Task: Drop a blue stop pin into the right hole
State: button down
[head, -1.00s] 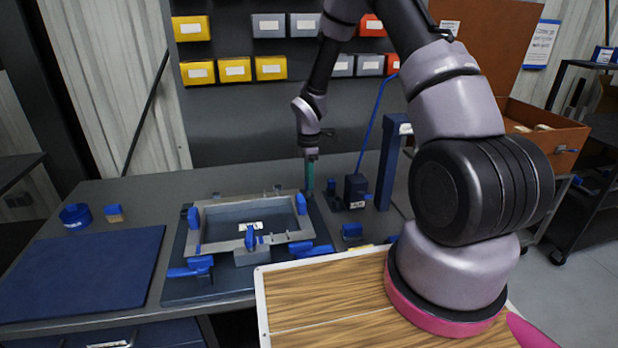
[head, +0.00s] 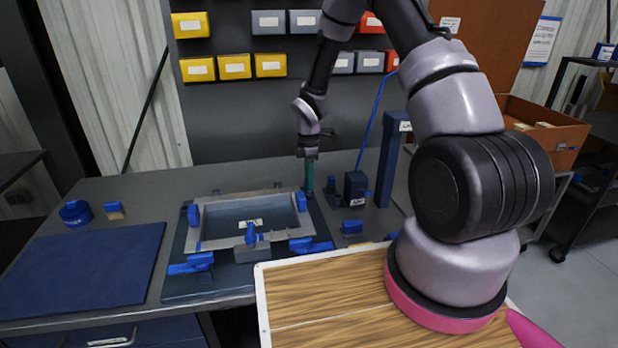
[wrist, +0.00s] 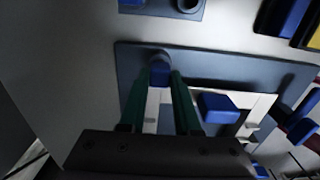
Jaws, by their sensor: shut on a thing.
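My gripper (head: 309,192) has green fingers and points down at the back right corner of the fixture plate (head: 180,288). In the wrist view the fingers are shut on a blue stop pin (wrist: 159,72) at their tips. The pin is over or at the dark fixture plate (wrist: 215,67); I cannot tell whether its lower end is in a hole. The right hole is hidden by the pin and fingers. A pale rectangular frame (head: 230,207) lies on the plate, left of the gripper, with blue blocks and clamps around it.
A dark blue block with a label (head: 355,187) stands close right of the gripper, near a tall blue post (head: 391,165). A blue mat (head: 80,268) lies at left, with a blue round container (head: 75,213) behind it. Bench space behind the fixture is mostly clear.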

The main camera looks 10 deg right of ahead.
jog(key=shift+f, duration=0.25)
dwell(0.3)
jog(key=shift+c, duration=0.7)
grip_release()
jog(key=shift+r, duration=0.15)
jog(key=shift+r, duration=3.4)
